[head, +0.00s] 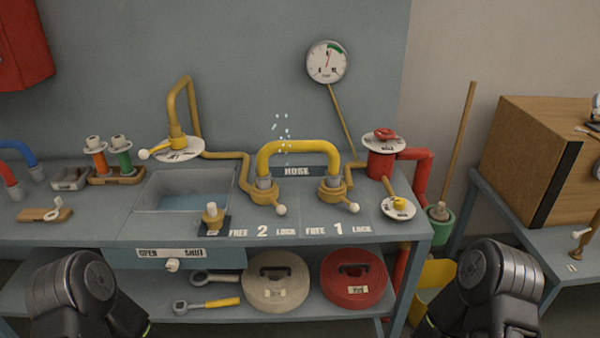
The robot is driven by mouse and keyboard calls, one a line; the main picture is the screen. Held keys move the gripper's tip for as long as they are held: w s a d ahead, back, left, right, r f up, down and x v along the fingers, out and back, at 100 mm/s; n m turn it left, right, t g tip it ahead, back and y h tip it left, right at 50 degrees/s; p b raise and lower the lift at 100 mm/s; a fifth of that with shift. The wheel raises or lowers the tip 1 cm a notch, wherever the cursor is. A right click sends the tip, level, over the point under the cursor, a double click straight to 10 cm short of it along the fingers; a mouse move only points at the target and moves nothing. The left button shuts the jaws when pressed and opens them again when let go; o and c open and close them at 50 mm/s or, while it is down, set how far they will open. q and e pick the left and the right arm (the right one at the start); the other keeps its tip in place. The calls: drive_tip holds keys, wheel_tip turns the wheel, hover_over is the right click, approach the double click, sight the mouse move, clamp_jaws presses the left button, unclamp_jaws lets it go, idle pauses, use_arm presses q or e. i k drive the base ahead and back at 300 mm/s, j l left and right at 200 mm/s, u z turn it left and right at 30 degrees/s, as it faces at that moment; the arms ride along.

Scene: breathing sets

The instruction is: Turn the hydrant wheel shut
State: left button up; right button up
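The hydrant wheel (385,133) is a small red handwheel on top of the red hydrant (380,165), at the right end of the grey bench. A white round plate (370,143) with markings sits under the wheel; the markings are too small to read. Nothing touches the wheel. Dark rounded parts of my two arms show at the bottom left and bottom right, well apart from the hydrant. Neither gripper's fingers show.
A yellow hose (298,147) arches between two couplings left of the hydrant, with white specks above it. A gauge (327,61) hangs on the wall. A yellow valve (399,205) sits in front of the hydrant. A broomstick (460,140) stands to the right.

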sight(384, 131)
drive_tip(key=l+u, duration=0.1)
drive_tip(key=l, duration=2.9)
